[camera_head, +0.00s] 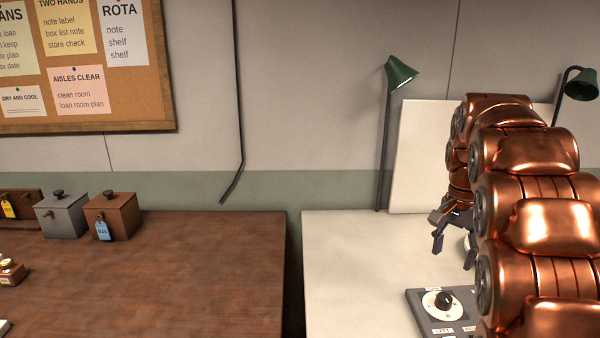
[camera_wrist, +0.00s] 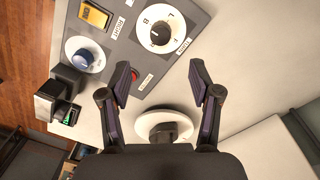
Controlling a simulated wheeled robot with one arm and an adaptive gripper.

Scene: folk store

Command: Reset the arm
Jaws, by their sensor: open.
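My gripper (camera_head: 454,240) hangs at the end of my copper arm over the white table (camera_head: 340,260) on the right. In the wrist view my gripper (camera_wrist: 164,88) is open, its two dark fingers apart with nothing between the tips. A grey control panel (camera_head: 420,315) lies on the white table under and in front of it. The panel's black knob on a white dial (camera_wrist: 161,35) shows beyond the fingers. A round white disc with a dark centre (camera_wrist: 163,125) lies below, between the finger bases in the picture. My arm hides part of the panel in the head view.
A gap separates the tables. Green lamps (camera_head: 400,73) and a white board (camera_head: 420,150) stand behind. The white table's left part is clear.

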